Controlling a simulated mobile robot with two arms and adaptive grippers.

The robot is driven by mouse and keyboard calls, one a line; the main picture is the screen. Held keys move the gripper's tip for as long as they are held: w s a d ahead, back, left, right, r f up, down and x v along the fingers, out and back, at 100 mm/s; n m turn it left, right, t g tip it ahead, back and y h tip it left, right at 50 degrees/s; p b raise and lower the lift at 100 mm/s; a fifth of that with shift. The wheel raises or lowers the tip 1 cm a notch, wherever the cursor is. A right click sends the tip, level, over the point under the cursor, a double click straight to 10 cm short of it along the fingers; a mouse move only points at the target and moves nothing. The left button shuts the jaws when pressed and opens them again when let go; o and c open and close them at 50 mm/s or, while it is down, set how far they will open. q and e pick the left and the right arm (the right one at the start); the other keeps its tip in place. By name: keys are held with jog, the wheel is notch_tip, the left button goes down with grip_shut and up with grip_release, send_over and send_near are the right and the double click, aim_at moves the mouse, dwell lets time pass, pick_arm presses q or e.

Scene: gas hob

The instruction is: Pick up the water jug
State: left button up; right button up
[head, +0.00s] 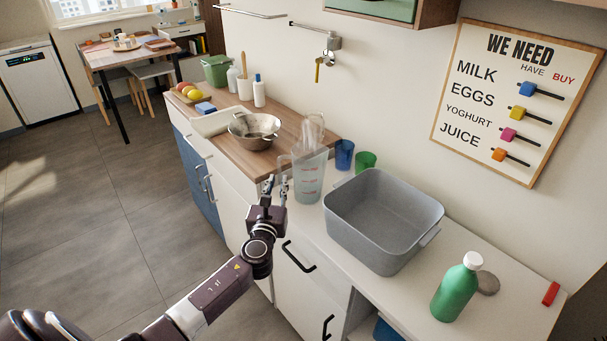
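The clear water jug (310,178) with red markings stands upright on the white counter, beside the edge of the wooden worktop. Its handle faces left, toward my gripper. My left gripper (276,184) is at the jug's left side, close to the handle, with its fingers pointing up and away in the picture. The two fingers look apart, with a gap between them. I cannot tell whether the handle is between them or whether they touch it. My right gripper is not in view.
A blue cup (344,154) and a green cup (365,161) stand right of the jug. A large grey basin (383,220) is nearer, on the right. A metal colander (254,130) sits on the wooden worktop behind. A green bottle (456,289) stands at the front right.

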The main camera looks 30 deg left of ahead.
aim_at(279, 177)
pick_arm(q)
jog(key=shift+x, duration=2)
jog(key=shift+c, duration=0.4)
grip_shut()
jog(key=shift+r, duration=0.1)
